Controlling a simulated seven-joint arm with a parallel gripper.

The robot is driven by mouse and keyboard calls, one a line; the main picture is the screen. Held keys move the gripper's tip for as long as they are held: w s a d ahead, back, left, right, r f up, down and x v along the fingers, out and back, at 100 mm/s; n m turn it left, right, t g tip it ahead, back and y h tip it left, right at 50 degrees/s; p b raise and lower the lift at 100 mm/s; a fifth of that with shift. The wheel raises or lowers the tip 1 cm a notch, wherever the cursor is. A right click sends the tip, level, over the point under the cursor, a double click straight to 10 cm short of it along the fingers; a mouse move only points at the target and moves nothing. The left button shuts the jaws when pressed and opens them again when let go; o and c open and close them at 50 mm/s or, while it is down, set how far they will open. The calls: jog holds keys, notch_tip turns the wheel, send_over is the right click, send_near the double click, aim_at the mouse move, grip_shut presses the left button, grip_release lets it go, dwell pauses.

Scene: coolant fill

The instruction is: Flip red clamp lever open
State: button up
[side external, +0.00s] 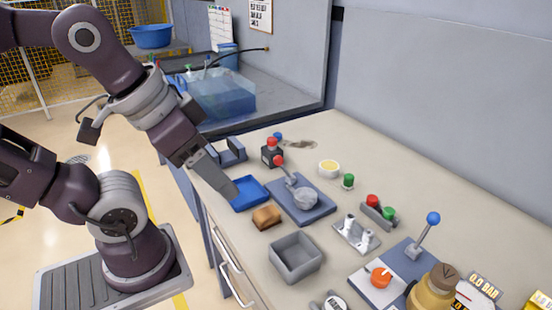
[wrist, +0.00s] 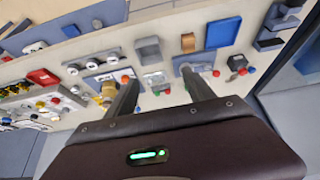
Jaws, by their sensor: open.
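The red clamp lever appears to be the tilted lever with a red ball knob (side external: 279,160) on a blue-grey plate (side external: 318,213), beside a pale rounded part (side external: 307,198). In the wrist view a red knob (wrist: 216,73) shows just right of my right finger, by the plate (wrist: 194,60). My gripper (side external: 233,194) is at the left of the bench, apart from the lever, its tips near the blue tray in the picture. In the wrist view my gripper (wrist: 158,74) has its fingers wide apart with nothing between them. The lever's base is too small to tell clearly.
A black box with a red knob (side external: 271,152) stands close behind the lever. A blue tray (side external: 249,193), a brown block (side external: 266,217) and a grey bin (side external: 296,257) lie along the front. Bare bench lies toward the wall.

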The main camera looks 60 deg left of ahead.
jog(key=shift+w, duration=0.1)
jog(key=c, duration=0.4)
jog(key=w, duration=0.1)
jog(key=w+a+n+g, duration=0.1)
jog(key=w, duration=0.1)
jog(key=w+a+r+n, duration=0.1)
jog(key=shift+w+a, duration=0.15)
jog(key=c, duration=0.7)
jog(key=w+a+n, duration=0.1)
jog(key=w+a, duration=0.1)
jog(key=w+a+n+g, duration=0.1)
jog(key=w+a, duration=0.1)
jog(key=w+a+h, duration=0.1)
jog(key=w+a, duration=0.1)
jog(key=a, duration=0.1)
jog(key=shift+w+f+n+g, duration=0.3)
jog(key=shift+n, duration=0.1)
grip_shut()
jog(key=w+a+f+n+h, duration=0.1)
jog(key=w+a+f+n, duration=0.1)
jog(key=a, duration=0.6)
jog(key=w+a+f+n+h, duration=0.1)
jog(key=a+f+n, duration=0.1)
jog(key=a, duration=0.6)
jog(key=shift+w+a+f, duration=0.35)
jog(key=shift+a+f, duration=0.05)
jog(key=shift+f, duration=0.45)
